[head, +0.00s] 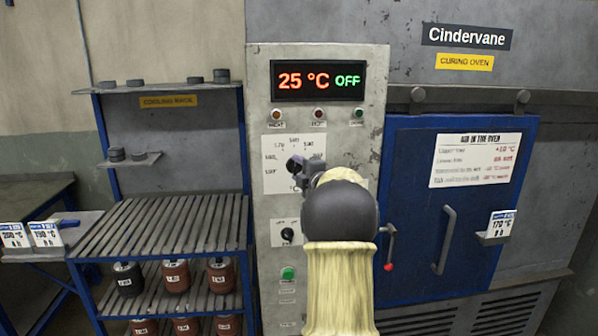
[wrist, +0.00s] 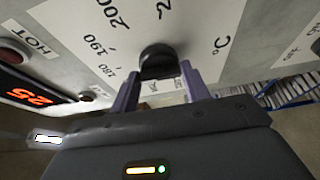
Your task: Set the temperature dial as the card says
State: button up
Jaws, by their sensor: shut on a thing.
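My gripper (wrist: 160,82) is shut on the black temperature dial (wrist: 158,56), one pale purple finger on each side of it. The printed scale around the dial shows 180, 190 and 200; I cannot make out where the pointer stands. In the head view my gripper (head: 303,166) is at the dial plate (head: 276,180) and covers the dial. A card (head: 502,224) stands in a holder on the blue oven door; its °C figure is too small to read surely. The display (head: 318,80) reads 25 °C and OFF.
A smaller black knob (head: 287,235) and a green button (head: 288,273) sit below on the panel. A notice (head: 475,160) and a red-tipped door lever (head: 389,250) are on the door. A slatted rack (head: 165,225) stands left, with two more cards (head: 46,233) beyond it.

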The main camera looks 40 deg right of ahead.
jog(key=shift+f+b, duration=0.2)
jog(key=shift+b, duration=0.2)
jog(key=m+b, duration=0.1)
jog(key=b, duration=0.1)
jog(key=m+t+b, duration=0.1)
jog(key=m, duration=0.1)
jog(key=shift+f+m+h+b, duration=0.3)
jog(key=shift+b, duration=0.1)
jog(key=shift+a+r+m+t+h+b, duration=0.1)
jog(key=shift+m+t+h+b, duration=0.45)
jog(key=shift+m+b, duration=1.05)
jog(key=o, duration=1)
jog(key=shift+r, duration=0.1)
